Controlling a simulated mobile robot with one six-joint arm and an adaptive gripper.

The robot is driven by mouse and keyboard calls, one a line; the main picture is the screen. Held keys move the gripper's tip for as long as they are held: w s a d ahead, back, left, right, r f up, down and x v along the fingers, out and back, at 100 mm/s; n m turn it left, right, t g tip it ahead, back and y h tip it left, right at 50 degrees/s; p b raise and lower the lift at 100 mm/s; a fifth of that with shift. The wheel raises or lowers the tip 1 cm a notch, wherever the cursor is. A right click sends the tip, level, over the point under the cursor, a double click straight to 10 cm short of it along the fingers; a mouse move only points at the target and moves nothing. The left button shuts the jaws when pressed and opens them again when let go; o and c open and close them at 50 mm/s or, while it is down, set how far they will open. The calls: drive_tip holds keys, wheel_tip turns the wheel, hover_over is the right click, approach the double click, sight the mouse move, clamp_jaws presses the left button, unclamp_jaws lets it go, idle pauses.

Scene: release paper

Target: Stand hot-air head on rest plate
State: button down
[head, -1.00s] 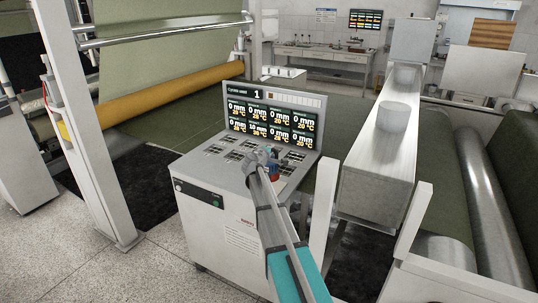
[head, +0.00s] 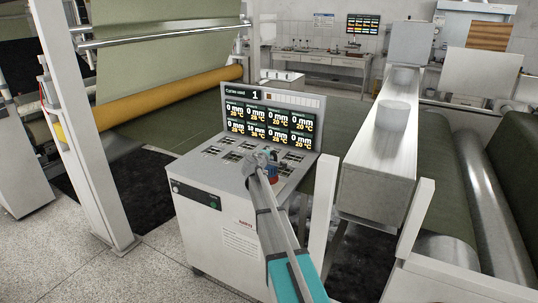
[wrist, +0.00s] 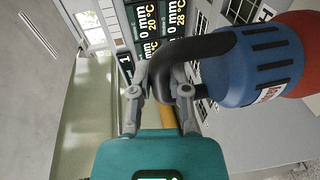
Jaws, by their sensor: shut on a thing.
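The hot-air head (wrist: 250,65) has a blue body, a red end and a black curved neck, and lies across the upper right of the wrist view. In the head view it is a small blue and red shape (head: 272,168) above the console top. My gripper (wrist: 160,82) is shut on the black neck; it also shows in the head view (head: 262,157). The console (head: 207,185) has several dark square plates on its top, and I cannot tell which one is the rest plate. Contact between the hot-air head and the console top cannot be made out.
The display (head: 272,110) stands upright along the console's back edge. A long metal duct (head: 378,150) runs to the right, with a white post (head: 319,215) in front of it. Green fabric rollers (head: 490,200) are at far right.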

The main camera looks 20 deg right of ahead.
drive_tip(key=shift+w+d+f+b, duration=0.25)
drive_tip(key=shift+w+f+b, duration=0.2)
drive_tip(key=shift+f+b, duration=0.2)
drive_tip(key=shift+s+f+b, duration=0.1)
drive_tip(key=shift+f+b, duration=1.2)
drive_tip(key=shift+f, duration=0.15)
drive_tip(key=c, duration=0.6)
unclamp_jaws()
drive_tip(key=shift+a, duration=0.1)
drive_tip(key=shift+s+r, duration=0.15)
drive_tip(key=shift+r, duration=0.05)
drive_tip(key=p+v, duration=0.2)
drive_tip(key=v, duration=1)
